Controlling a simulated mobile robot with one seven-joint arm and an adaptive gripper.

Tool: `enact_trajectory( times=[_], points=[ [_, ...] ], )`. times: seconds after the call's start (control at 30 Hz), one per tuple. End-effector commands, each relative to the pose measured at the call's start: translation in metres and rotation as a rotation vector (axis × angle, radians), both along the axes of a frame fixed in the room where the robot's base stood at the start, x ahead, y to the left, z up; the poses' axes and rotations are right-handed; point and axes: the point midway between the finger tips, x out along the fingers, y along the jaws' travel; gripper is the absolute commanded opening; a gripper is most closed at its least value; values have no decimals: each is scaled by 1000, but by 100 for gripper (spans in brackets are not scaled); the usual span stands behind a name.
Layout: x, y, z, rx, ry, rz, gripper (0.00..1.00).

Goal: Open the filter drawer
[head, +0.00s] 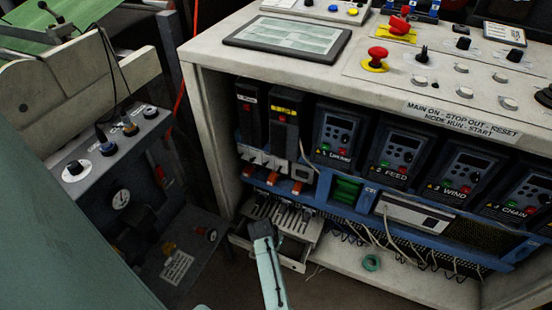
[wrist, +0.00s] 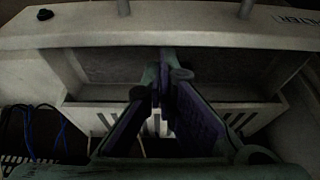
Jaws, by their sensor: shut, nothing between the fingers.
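The filter drawer (head: 293,263) is a pale box low at the cabinet's left end in the head view, standing out from the cabinet. My arm covers its middle there. In the wrist view, its pale front panel (wrist: 200,33) runs across the top, with two handle posts at the upper edge and a partly cut-off, upside-down label at right. Behind the panel the drawer's hollow inside shows. My gripper (wrist: 161,72) is shut and empty, its dark purple-padded fingers together over that hollow, tips near the panel. I cannot tell whether they touch it. The handle's bar is out of view.
The cabinet's shelf holds several drive units (head: 336,135) and a blue rail with hanging wires. A green tape ring (head: 372,263) lies on the lower shelf. A grey control box (head: 120,165) stands close at left. Blue cables (wrist: 45,130) show beside the drawer in the wrist view.

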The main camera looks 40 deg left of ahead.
Motion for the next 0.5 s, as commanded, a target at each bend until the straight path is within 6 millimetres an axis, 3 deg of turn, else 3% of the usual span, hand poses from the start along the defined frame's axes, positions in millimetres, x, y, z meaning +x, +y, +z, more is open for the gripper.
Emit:
enact_trajectory(
  times=[0.5],
  points=[
    [-11,-3,2,0,2,0,0]
  ],
)
